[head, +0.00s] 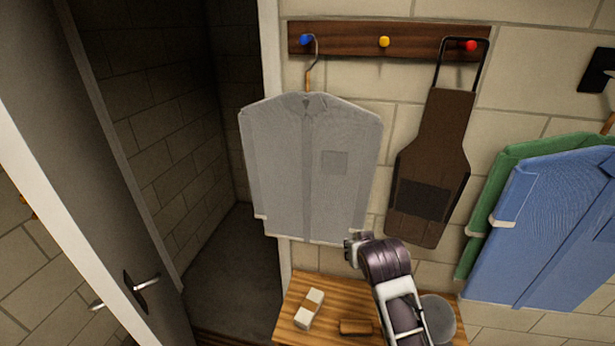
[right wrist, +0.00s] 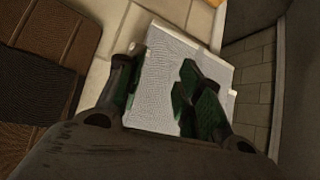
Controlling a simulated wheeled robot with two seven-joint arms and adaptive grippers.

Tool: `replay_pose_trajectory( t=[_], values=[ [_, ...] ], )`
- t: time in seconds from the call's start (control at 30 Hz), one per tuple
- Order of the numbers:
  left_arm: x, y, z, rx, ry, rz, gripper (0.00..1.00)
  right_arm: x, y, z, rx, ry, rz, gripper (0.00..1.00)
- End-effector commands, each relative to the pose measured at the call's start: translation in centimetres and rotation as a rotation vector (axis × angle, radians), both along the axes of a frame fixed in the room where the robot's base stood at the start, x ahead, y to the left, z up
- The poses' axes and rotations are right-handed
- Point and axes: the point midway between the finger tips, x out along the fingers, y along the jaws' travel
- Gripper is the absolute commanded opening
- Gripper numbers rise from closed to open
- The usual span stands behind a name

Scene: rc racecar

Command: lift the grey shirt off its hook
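The grey shirt (head: 300,170) hangs by a wire hanger (head: 311,65) from the blue knob (head: 306,40) at the left end of a dark wooden rack. My right gripper (head: 352,249) is just below the shirt's lower right corner in the head view. In the right wrist view its fingers (right wrist: 158,92) are spread, with the pale grey shirt (right wrist: 165,70) showing between and beyond them. I cannot tell whether either finger touches the cloth. My left gripper is not in view.
A brown apron (head: 432,170) hangs from the red knob (head: 470,46); the yellow knob (head: 384,41) is bare. Blue (head: 545,230) and green garments hang at right. Below, a wooden table (head: 290,320) bears small blocks and a round grey item. An open door (head: 90,170) stands left.

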Motion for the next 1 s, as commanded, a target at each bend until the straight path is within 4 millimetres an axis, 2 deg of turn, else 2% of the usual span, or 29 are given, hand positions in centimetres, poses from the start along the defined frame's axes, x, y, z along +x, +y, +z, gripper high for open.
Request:
replay_pose_trajectory(
  t=[0.03, 0.2, 0.5, 0.8, 1.0],
  values=[
    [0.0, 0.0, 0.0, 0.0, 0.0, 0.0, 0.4, 0.9, 0.5, 1.3, 0.004, -0.028, -0.003, 0.36],
    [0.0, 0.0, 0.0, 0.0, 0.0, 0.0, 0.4, 3.3, 1.9, 5.5, 0.011, -0.115, -0.014, 0.36],
    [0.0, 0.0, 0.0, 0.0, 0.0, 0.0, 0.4, 6.7, 4.6, 13.3, 0.019, -0.272, -0.028, 0.36],
    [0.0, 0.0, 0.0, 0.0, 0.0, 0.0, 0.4, 8.9, 7.5, 21.8, 0.026, -0.434, -0.037, 0.36],
    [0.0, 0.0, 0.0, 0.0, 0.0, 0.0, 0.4, 9.4, 9.6, 27.7, 0.029, -0.546, -0.039, 0.36]
  ],
)
